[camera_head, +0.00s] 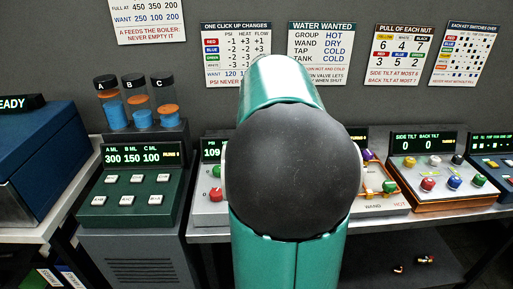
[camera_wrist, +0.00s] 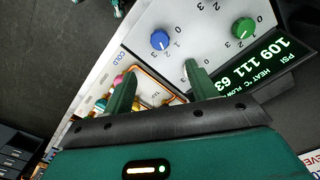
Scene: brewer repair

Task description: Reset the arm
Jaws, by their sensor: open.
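My arm's teal links and black joint cap fill the middle of the head view, and my gripper is hidden there. In the wrist view my gripper (camera_wrist: 160,70) is open, its two dark green fingers apart with nothing between them. Beyond the fingers lies the pale PSI panel, turned over in the picture, with a blue knob (camera_wrist: 160,39), a green knob (camera_wrist: 244,27) and a lit display (camera_wrist: 265,65) reading 109, 111 and 63. I cannot tell how far the fingertips are from the panel.
In the head view, a green button console (camera_head: 129,188) with tubes A, B and C (camera_head: 137,105) stands left, beside a blue box (camera_head: 45,160). The tilt console (camera_head: 428,165) stands right, showing 0 and 0. Small items lie on a lower shelf (camera_head: 390,250). Charts (camera_head: 399,55) hang behind.

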